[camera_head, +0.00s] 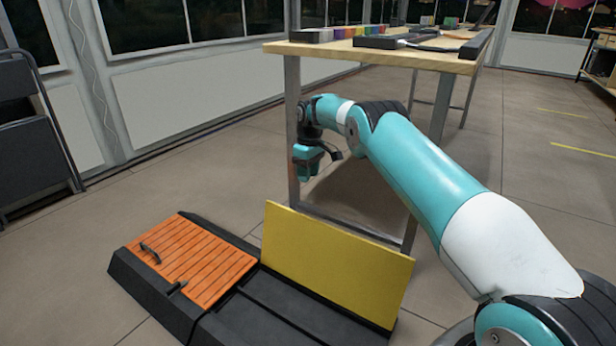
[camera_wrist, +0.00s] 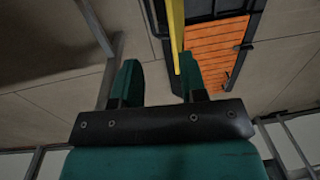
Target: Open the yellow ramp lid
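The yellow ramp lid (camera_head: 335,262) stands up on its edge, close to upright, along the right side of the black ramp base (camera_head: 262,318) in the head view. The black channel beside it is uncovered. In the wrist view the lid shows edge-on as a narrow yellow strip (camera_wrist: 177,28), reaching down near the right finger. My gripper (camera_head: 307,168) hangs above and behind the lid, apart from it in the head view. In the wrist view its two fingers (camera_wrist: 157,78) are spread, with no object held between them.
An orange slatted panel (camera_head: 190,258) with black handles covers the left part of the ramp. A wooden table (camera_head: 390,52) with metal legs stands close behind my gripper. A folded black chair (camera_head: 30,130) is at far left. Floor left of the ramp is clear.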

